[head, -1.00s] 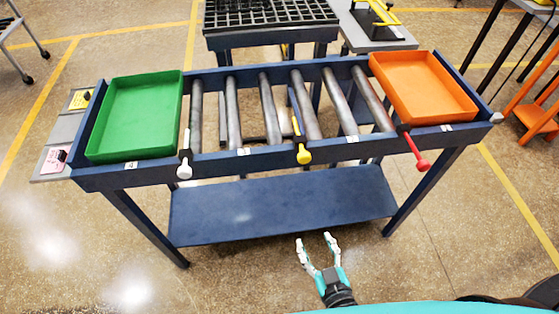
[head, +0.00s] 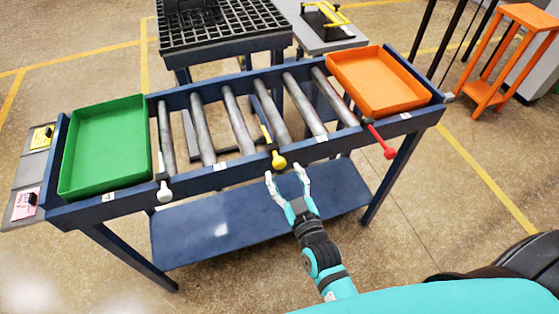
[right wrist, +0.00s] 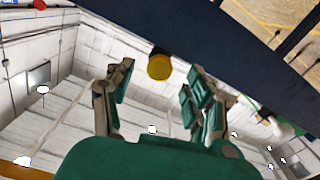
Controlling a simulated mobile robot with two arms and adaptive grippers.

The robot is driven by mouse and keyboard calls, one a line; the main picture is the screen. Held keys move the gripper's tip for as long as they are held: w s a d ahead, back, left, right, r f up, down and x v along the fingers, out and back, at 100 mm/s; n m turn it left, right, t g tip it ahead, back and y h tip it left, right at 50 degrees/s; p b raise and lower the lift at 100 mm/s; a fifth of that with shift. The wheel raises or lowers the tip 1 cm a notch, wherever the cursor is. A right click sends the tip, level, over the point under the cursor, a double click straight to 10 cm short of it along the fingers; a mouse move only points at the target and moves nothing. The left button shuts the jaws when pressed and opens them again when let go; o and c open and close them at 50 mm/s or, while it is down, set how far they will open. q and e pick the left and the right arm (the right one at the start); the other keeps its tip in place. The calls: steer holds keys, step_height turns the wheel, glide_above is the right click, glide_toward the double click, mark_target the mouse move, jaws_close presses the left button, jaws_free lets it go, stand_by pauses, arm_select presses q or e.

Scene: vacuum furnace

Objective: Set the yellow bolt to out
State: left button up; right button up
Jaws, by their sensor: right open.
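The yellow bolt (head: 278,160) has a round knob that sticks out of the front rail of a blue roller table (head: 225,178). Its thin shaft runs back between the rollers. My right gripper (head: 287,174) is open and empty, just in front of and slightly below the knob, apart from it. In the right wrist view the yellow knob (right wrist: 160,66) shows ahead, between and beyond the two open fingertips (right wrist: 157,80). My left gripper is not in view.
A white bolt (head: 163,190) and a red bolt (head: 388,151) stick out of the same rail. A green tray (head: 103,188) sits at the left end, an orange tray (head: 415,103) at the right. A blue lower shelf (head: 215,233) lies beneath.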

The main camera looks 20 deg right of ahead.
mark_target(281, 167)
steer(key=shift+w, duration=2.25)
jaws_close()
